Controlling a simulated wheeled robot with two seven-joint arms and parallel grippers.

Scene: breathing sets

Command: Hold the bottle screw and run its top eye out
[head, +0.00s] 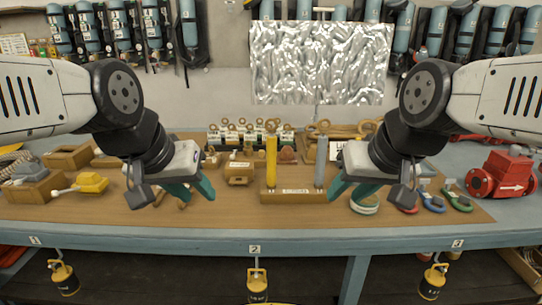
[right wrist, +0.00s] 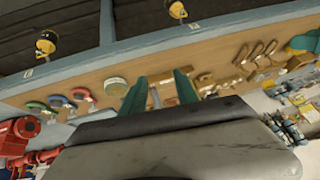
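Two upright bottle screws stand in a labelled wooden block (head: 290,196) at the middle of the bench. One has a yellow body (head: 271,162) and the other a grey body (head: 320,165); each has a brown eye at its top. My left gripper (head: 190,190) has teal fingers spread apart and is empty, left of the yellow one. My right gripper (head: 349,190) is open, just right of the grey one in the head view. In the right wrist view a grey upright piece (right wrist: 155,98) shows between its fingers; whether it lies within their reach I cannot tell.
Several eye bolts stand in a rack (head: 240,137) behind. A yellow block (head: 91,182) lies left; green and red shackles (head: 457,201) and a red valve body (head: 502,176) lie right. The front strip of the mat is clear.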

